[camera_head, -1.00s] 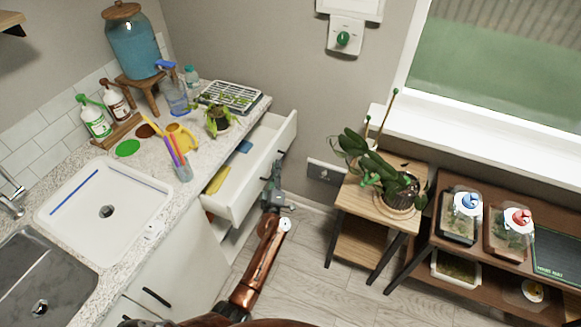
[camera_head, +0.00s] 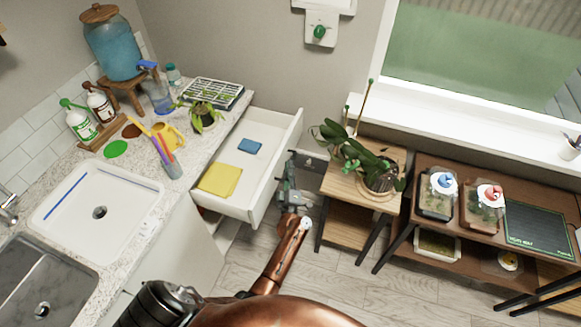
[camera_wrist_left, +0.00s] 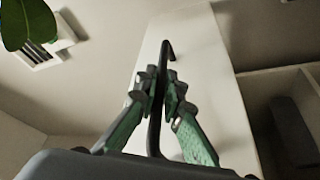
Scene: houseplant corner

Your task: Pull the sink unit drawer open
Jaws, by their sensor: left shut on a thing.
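The sink unit drawer (camera_head: 273,177) stands well out from under the counter in the head view. A yellow cloth (camera_head: 220,180) and a blue cloth (camera_head: 250,146) lie inside it. My left gripper (camera_head: 288,180) is at the outer face of the drawer front. In the left wrist view, the green-padded fingers (camera_wrist_left: 161,92) are shut on the dark bar handle (camera_wrist_left: 157,125), which runs along the white drawer front (camera_wrist_left: 200,80). In the head view the handle is mostly hidden by the gripper. My right gripper is not in view.
The plant stand (camera_head: 345,185) with a potted orchid is close to the right of my left gripper. The counter (camera_head: 150,200) holds a sink, bottles, a pen cup and a seedling tray. Bare floor (camera_head: 345,280) shows in front of the stand.

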